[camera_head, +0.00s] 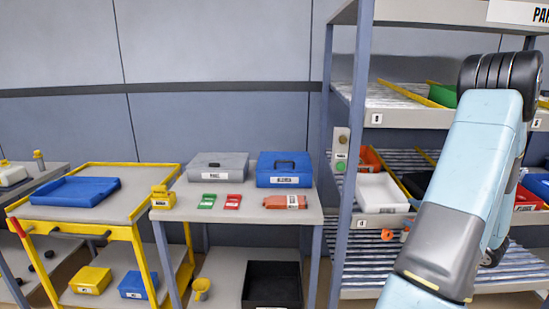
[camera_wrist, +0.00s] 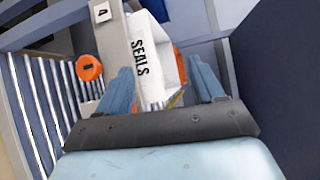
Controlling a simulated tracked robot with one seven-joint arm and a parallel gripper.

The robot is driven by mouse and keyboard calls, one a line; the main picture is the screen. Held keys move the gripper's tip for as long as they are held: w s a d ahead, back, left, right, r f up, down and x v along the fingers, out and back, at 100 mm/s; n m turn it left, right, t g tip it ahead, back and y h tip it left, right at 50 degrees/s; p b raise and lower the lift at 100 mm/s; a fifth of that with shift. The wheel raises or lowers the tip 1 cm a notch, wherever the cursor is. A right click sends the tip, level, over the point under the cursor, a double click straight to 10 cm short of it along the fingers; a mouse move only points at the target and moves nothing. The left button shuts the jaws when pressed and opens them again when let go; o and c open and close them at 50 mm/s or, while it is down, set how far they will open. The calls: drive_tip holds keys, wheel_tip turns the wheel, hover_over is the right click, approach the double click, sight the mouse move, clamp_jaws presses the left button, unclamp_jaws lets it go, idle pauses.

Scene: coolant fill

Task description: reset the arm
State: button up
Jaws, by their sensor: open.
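My arm rises at the right of the head view, in front of the shelf rack (camera_head: 356,110), and bends over at its top. My gripper is hidden behind the arm there. In the wrist view my gripper (camera_wrist: 165,88) shows two blue fingers spread apart, with nothing held between them. Beyond the fingers is a white bin labelled SEALS (camera_wrist: 146,60). I cannot tell whether the fingers touch it. A white bin (camera_head: 381,191) also stands on the rack's middle shelf in the head view.
An orange round part (camera_wrist: 89,67) lies left of the fingers in the wrist view. A grey table (camera_head: 240,205) holds a grey case (camera_head: 217,167), a blue case (camera_head: 284,170) and small items. A yellow-framed cart (camera_head: 125,205) carries a blue tray (camera_head: 76,190).

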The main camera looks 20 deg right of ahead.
drive_tip(key=w+a+r+n+g+y, duration=0.1)
drive_tip(key=a+r+n+g+y, duration=0.4)
drive_tip(key=a, duration=0.9)
drive_tip(key=w+a+r+n+g+y, duration=0.1)
drive_tip(key=a+r+n+g, duration=0.45)
drive_tip(key=a, duration=0.85)
drive_tip(key=s+a+r+n+h, duration=0.2)
drive_tip(key=s+a+r+h, duration=0.3)
drive_tip(key=s+a, duration=0.1)
drive_tip(key=s+a+r+n+h, duration=0.3)
drive_tip(key=s+a+r+h, duration=0.1)
drive_tip(key=s, duration=0.4)
drive_tip(key=shift+s+a+r+g+h, duration=0.4)
drive_tip(key=shift+a+h, duration=0.5)
drive_tip(key=shift+a, duration=0.3)
